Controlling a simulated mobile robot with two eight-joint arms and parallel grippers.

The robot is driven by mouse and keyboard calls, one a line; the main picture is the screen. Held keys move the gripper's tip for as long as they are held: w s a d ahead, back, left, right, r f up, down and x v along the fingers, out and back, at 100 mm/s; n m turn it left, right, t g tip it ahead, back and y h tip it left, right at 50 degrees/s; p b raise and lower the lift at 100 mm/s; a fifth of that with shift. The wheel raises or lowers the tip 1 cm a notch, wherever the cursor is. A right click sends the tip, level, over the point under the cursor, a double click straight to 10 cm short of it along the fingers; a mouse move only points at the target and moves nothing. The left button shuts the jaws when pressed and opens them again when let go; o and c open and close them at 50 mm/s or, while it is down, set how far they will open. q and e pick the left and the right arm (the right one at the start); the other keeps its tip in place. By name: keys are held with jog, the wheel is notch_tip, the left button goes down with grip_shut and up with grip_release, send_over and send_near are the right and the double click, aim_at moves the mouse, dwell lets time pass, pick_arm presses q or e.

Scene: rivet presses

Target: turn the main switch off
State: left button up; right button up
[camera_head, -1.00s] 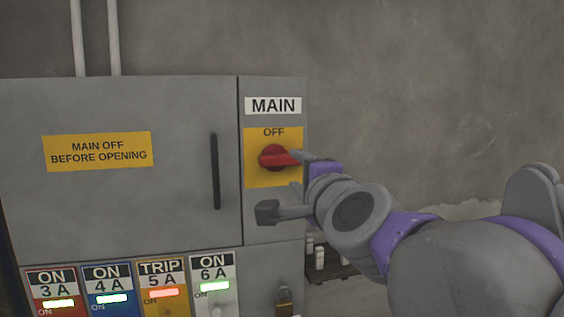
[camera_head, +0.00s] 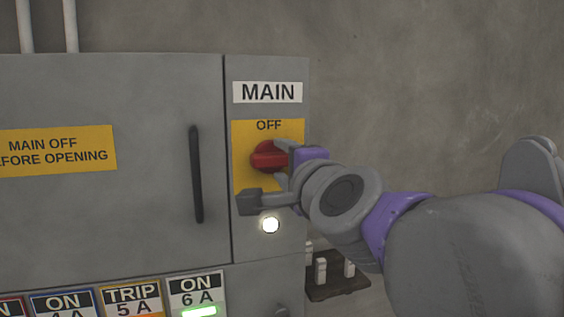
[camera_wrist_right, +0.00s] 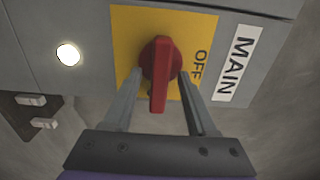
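The main switch is a red rotary handle (camera_head: 266,158) on a yellow plate (camera_head: 240,180) marked OFF at the top, below a MAIN label (camera_head: 268,92). In the right wrist view the red handle (camera_wrist_right: 160,75) has its lever pointing towards my gripper. My right gripper (camera_head: 265,175) reaches in from the right at the switch. In the wrist view its two fingers (camera_wrist_right: 160,92) are spread, one on each side of the handle, with gaps beside the lever. Whether a fingertip touches the knob cannot be told. My left gripper is not in view.
A lit white lamp (camera_head: 270,225) sits below the switch plate. The grey cabinet door (camera_head: 110,220) with a dark vertical handle (camera_head: 196,175) is to the left. Labelled breakers (camera_head: 130,298) line the bottom. A dark tray with pale pieces (camera_head: 338,288) lies lower right.

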grip_shut()
jog(key=shift+n, duration=0.3)
jog(key=n, duration=0.3)
jog(key=shift+r+n, duration=0.2)
jog(key=shift+n, duration=0.1)
jog(key=n, duration=0.4)
jog(key=shift+a+r, duration=0.1)
jog(key=n, duration=0.2)
jog(key=n+b, duration=0.1)
jog(key=n, duration=0.2)
jog(key=shift+a+r, duration=0.15)
jog(key=n, duration=0.4)
jog(key=shift+s+a+n, duration=0.1)
jog(key=shift+a+n, duration=0.05)
jog(key=shift+n, duration=0.15)
